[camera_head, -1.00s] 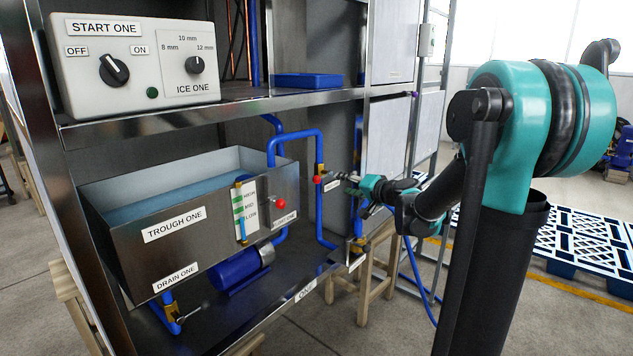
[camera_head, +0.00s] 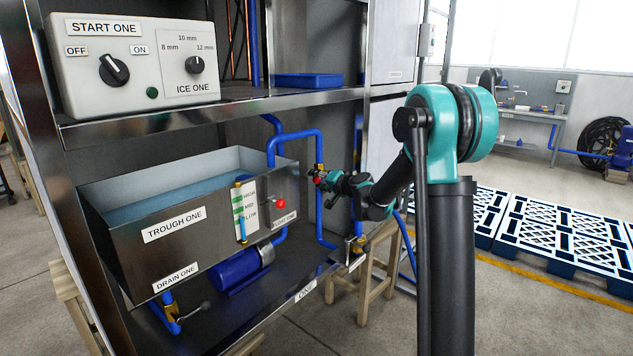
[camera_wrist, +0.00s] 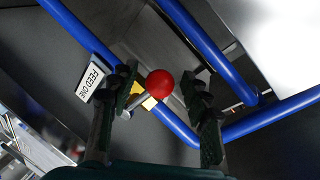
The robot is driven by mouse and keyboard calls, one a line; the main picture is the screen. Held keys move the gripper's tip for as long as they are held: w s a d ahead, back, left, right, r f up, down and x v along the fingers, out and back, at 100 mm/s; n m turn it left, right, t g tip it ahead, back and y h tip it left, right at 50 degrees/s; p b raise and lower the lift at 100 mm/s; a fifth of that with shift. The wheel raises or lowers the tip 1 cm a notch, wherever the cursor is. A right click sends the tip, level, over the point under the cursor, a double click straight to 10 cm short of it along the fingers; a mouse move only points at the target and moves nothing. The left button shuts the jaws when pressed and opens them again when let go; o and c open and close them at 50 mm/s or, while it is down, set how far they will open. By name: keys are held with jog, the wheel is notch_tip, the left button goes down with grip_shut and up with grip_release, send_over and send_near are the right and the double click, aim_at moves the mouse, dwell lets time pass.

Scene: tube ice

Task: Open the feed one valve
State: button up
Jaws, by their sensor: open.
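Blue pipes (camera_wrist: 235,75) run close around the gripper. A metal shelf (camera_head: 230,108) with a control box (camera_head: 135,65) is above.

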jog(key=shift+w+a, duration=0.15)
jog(key=shift+w, duration=0.05)
grip_shut()
dwell(0.3)
